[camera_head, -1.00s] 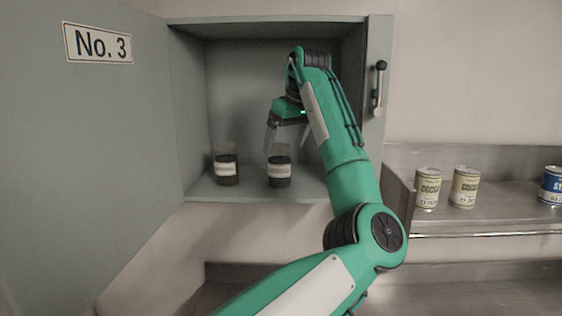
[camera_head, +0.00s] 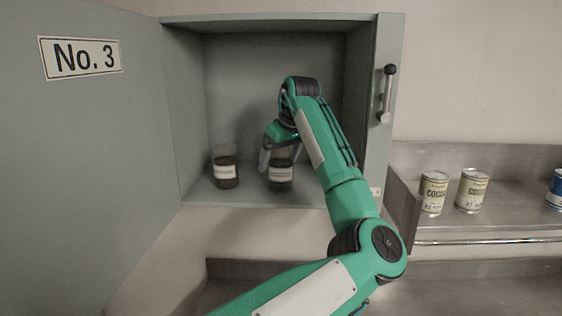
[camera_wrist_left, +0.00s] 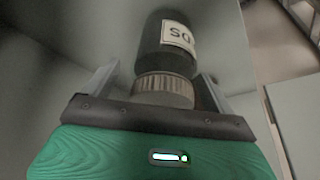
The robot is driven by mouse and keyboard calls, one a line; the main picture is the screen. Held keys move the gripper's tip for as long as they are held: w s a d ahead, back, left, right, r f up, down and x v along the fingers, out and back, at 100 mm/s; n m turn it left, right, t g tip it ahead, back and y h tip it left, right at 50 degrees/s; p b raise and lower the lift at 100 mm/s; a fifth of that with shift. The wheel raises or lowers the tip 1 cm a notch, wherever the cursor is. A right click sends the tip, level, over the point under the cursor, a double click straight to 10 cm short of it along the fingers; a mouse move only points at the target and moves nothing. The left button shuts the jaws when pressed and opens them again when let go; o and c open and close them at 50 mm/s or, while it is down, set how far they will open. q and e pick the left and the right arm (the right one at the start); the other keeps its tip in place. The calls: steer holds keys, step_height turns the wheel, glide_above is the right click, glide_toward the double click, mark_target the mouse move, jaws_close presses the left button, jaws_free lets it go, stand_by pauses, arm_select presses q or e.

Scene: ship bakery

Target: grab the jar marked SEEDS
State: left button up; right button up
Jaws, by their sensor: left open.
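Two dark-filled glass jars with pale labels stand upright in the open cabinet. The right jar (camera_head: 280,174) is at my left gripper (camera_head: 281,160), which points down over its top with its fingers either side. Both labels are too small to read in the head view. In the left wrist view, the jar (camera_wrist_left: 152,48) with a ribbed lid (camera_wrist_left: 164,89) lies between the open fingers; its upside-down label shows letters that look like the end of SEEDS. Gaps seem to remain beside the lid. The left jar (camera_head: 226,172) stands apart, clear of the gripper. My right gripper is not in view.
The cabinet door (camera_head: 85,150), signed No. 3, stands open at left. The cabinet's right wall and handle (camera_head: 387,95) are close beside my left arm. Two cocoa tins (camera_head: 434,193) and a blue tin (camera_head: 556,190) stand on a steel shelf at right.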

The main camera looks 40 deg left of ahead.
arm_select(q)
steer(key=shift+f, duration=0.25)
steer(key=shift+s, duration=0.15)
steer(key=c, duration=1.4)
steer(key=shift+a+r, duration=0.15)
